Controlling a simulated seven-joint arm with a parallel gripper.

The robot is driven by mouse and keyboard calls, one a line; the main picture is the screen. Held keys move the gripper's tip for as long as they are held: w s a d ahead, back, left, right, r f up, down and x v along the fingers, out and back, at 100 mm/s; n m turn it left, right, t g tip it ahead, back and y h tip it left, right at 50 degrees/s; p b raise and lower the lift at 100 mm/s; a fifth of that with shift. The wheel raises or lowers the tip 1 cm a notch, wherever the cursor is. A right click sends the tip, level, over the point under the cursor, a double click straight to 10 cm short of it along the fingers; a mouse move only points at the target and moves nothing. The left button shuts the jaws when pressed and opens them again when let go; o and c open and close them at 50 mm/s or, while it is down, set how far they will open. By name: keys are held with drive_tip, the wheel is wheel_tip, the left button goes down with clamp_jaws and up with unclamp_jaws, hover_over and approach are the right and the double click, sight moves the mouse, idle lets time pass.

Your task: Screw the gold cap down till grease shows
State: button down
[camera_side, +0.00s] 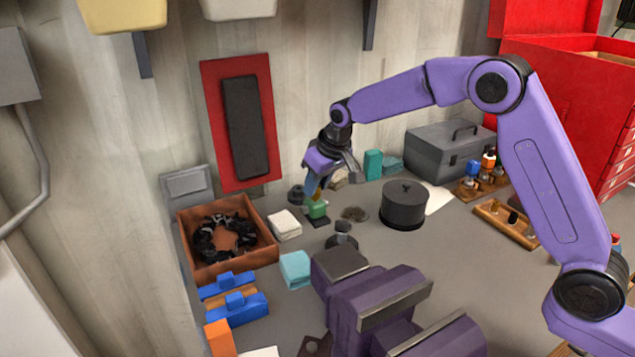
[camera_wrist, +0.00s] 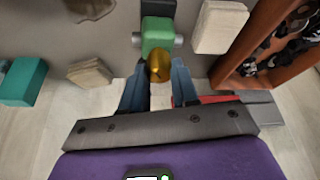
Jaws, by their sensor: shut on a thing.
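The gold cap (camera_wrist: 159,66) is a rounded dome in the wrist view, set against a green body (camera_wrist: 158,32) with a grey stub on each side. My gripper (camera_wrist: 158,85) has its two blue-grey fingers on either side of the gold cap and is shut on it. In the side view my gripper (camera_side: 313,188) reaches down over the green body (camera_side: 316,208), which sits on a dark base on the bench. The cap is mostly hidden by the fingers there. No grease can be made out in either view.
A black round canister (camera_side: 404,206) stands to the right. A purple vise (camera_side: 375,300) fills the front; a grey toolbox (camera_side: 450,150) is behind.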

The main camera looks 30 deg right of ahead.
drive_tip(key=m, duration=0.2)
drive_tip(key=m+h, duration=0.1)
drive_tip(key=m, duration=0.1)
drive_tip(key=m+h, duration=0.1)
drive_tip(key=m, duration=0.1)
drive_tip(key=shift+a+r+m, duration=0.1)
drive_tip(key=shift+a+m, duration=0.15)
drive_tip(key=shift+m, duration=0.05)
drive_tip(key=m+h, duration=0.1)
drive_tip(key=m, duration=0.1)
drive_tip(key=m+h, duration=0.1)
drive_tip(key=m, duration=0.2)
drive_tip(key=shift+w+a+m+g, duration=0.1)
drive_tip(key=shift+m+g, duration=0.2)
drive_tip(key=shift+g, duration=0.1)
drive_tip(key=c, duration=0.8)
unclamp_jaws()
drive_tip(key=shift+c, duration=0.2)
drive_tip(key=v, duration=1.2)
drive_tip(key=shift+a, duration=0.2)
